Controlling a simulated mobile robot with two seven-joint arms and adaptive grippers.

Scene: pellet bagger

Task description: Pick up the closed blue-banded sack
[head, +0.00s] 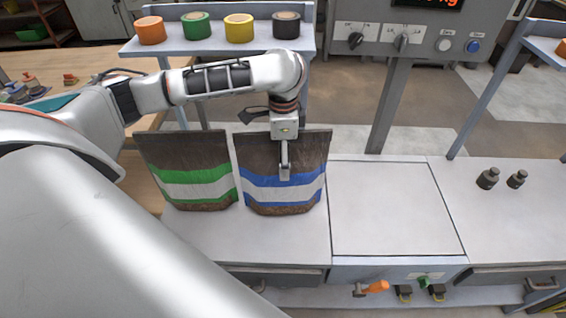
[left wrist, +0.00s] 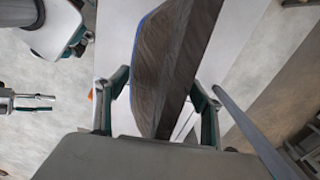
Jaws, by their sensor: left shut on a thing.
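The blue-banded sack (head: 262,197) is brown with blue and white bands and stands upright on the grey bench in the head view. Its top edge looks flat and closed. My left gripper (head: 284,172) reaches down over the sack's top edge and is shut on it, one finger showing on the front face. In the left wrist view the sack (left wrist: 165,70) lies between the two fingers of my left gripper (left wrist: 158,85). What looks like my right gripper (left wrist: 38,103) shows small at the left of that view; its opening is unclear.
A green-banded sack (head: 190,184) stands close on the left. A square plate (head: 390,208) is set in the bench on the right, with two dark weights (head: 488,178) beyond it. A shelf (head: 220,44) with several coloured rolls and a control panel (head: 440,38) stand behind.

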